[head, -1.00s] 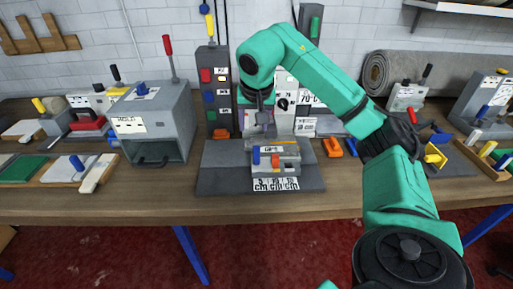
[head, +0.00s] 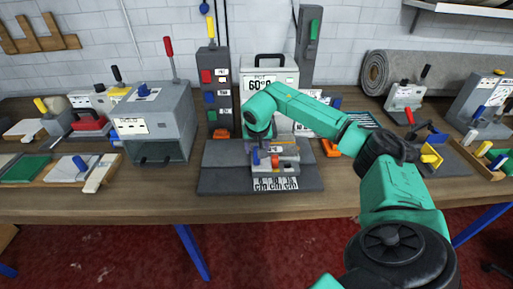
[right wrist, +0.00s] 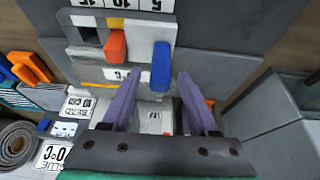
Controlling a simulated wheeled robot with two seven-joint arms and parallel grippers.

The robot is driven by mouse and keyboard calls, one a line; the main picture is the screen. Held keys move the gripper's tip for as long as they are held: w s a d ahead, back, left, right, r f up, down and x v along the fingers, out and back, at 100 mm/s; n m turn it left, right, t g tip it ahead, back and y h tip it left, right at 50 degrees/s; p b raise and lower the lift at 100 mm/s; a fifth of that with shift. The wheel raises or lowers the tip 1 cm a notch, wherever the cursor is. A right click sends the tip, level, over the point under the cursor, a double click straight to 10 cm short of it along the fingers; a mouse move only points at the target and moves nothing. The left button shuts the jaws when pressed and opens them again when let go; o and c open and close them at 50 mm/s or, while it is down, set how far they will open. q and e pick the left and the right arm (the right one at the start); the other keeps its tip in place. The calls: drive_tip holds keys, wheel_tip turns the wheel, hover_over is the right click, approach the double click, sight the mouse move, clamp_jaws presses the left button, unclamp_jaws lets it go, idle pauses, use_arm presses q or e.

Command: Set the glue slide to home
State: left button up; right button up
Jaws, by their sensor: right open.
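The grey fixture (head: 285,176) in the middle of the bench carries a blue knob (head: 256,158), an orange knob (head: 275,161) and a scale plate marked in cm (head: 275,184). Which part is the glue slide cannot be read for sure. In the right wrist view the blue knob (right wrist: 161,65) stands upright at the tips of my right gripper (right wrist: 160,78), roughly between its two purple fingers, which are spread. The orange knob (right wrist: 115,45) is just left of the fingers, beside a dark slot. In the head view my right arm hides most of that gripper. My left gripper is out of view.
A white pot box (head: 262,80) with a 60 °C display stands behind the fixture. A grey post with coloured buttons (head: 208,95) and a grey oven-like box (head: 155,125) are left of it. Orange blocks (head: 331,148) and a grey rug roll (head: 420,78) lie to the right.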

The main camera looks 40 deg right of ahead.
clamp_jaws()
idle(1.3)
